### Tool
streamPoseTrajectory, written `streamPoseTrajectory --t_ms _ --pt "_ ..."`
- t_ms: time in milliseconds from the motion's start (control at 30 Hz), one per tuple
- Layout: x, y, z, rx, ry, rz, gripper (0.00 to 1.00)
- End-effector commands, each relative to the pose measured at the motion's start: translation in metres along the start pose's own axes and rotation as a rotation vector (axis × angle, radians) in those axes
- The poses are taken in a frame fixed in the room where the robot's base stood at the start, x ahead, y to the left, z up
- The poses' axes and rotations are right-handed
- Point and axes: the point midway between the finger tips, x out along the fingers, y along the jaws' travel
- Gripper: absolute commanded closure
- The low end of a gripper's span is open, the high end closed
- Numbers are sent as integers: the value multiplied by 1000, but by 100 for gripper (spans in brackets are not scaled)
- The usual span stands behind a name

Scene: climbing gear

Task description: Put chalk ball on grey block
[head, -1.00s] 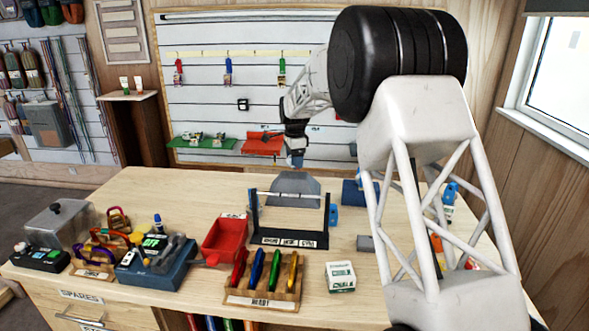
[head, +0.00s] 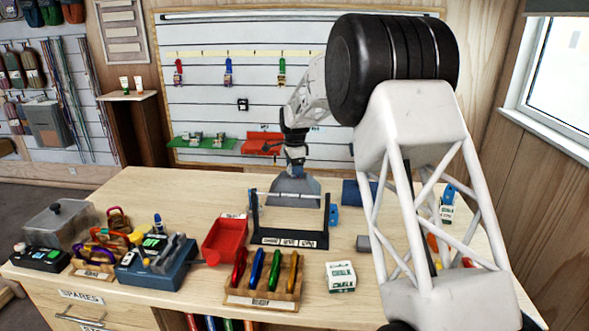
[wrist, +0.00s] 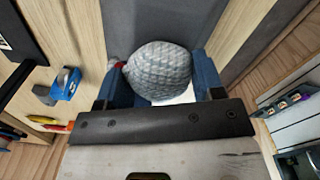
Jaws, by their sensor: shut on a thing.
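The chalk ball (wrist: 160,70) is a pale grey, woven-textured ball. In the wrist view my gripper (wrist: 158,85) is shut on it, with a blue finger on each side. In the head view my gripper (head: 294,168) is just over the grey block (head: 296,188), which stands behind a black-framed rack on the bench. The block's dark grey surface also shows beyond the ball in the wrist view (wrist: 150,22). The ball is not clearly visible in the head view. I cannot tell whether it touches the block.
The black rack (head: 289,238) stands in front of the block. A red tray (head: 225,240), a wooden holder of coloured tools (head: 262,290) and a chalk box (head: 340,277) are nearer the front. A blue box (head: 357,193) is to the right. Bare bench lies left of the block.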

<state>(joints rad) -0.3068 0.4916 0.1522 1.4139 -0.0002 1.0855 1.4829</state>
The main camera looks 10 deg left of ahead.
Motion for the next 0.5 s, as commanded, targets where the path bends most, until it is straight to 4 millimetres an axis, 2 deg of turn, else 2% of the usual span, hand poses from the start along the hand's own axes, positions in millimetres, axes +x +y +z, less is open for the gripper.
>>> streamPoseTrajectory --t_ms 200,233,400,500 --pt "3 0 0 0 0 0 61" --pt "3 0 0 0 0 0 37" --pt "3 0 0 0 0 0 13" --pt "3 0 0 0 0 0 13"
